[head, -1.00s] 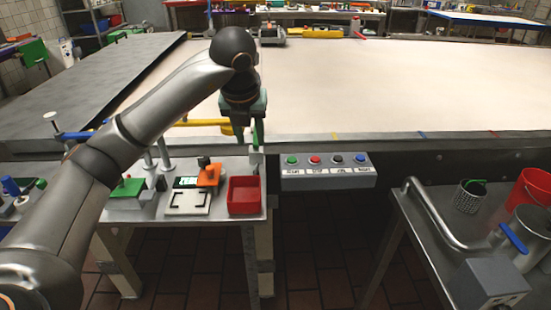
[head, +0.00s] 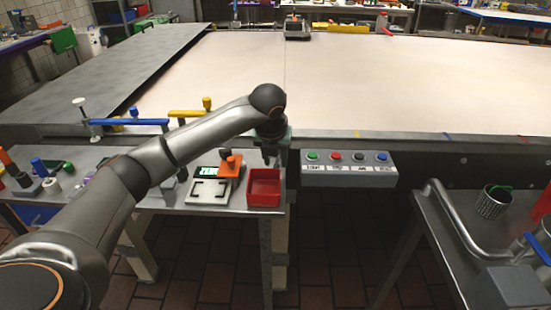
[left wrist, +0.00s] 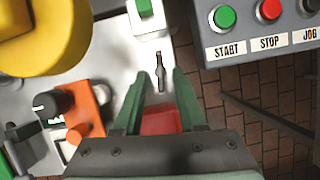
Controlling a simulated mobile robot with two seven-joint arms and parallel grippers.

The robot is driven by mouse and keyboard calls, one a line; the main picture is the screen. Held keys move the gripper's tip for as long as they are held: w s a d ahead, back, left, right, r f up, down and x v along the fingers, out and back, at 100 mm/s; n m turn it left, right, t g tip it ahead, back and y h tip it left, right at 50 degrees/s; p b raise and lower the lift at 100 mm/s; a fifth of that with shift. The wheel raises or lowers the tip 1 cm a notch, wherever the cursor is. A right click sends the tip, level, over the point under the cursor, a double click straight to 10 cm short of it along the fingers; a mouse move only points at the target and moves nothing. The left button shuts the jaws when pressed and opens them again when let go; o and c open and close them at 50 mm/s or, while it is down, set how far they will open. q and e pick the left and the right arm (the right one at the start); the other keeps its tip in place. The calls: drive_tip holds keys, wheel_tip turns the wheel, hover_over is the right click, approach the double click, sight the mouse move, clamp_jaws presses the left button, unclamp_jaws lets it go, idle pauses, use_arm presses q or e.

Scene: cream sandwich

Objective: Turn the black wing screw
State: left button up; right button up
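A small, narrow dark piece (left wrist: 159,72) stands on the grey metal surface in the left wrist view. It may be the black wing screw, but it is too small to be sure. My left gripper (left wrist: 161,80) is open and empty, its green fingers on either side of this piece in the picture. I cannot tell whether they touch it. In the head view my left gripper (head: 271,158) is low behind the red tray (head: 263,188), and its wrist hides the piece. A round black knob (left wrist: 46,104) sits by an orange part (left wrist: 88,110), left of the fingers.
A control box (head: 348,169) with several coloured buttons is close to the right of my left gripper. A scale (head: 211,191) stands left of the red tray. A yellow bar (head: 198,112) and a blue bar (head: 128,122) lie behind my arm.

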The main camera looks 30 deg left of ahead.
use_arm(q)
clamp_jaws()
idle(0.3)
idle(0.3)
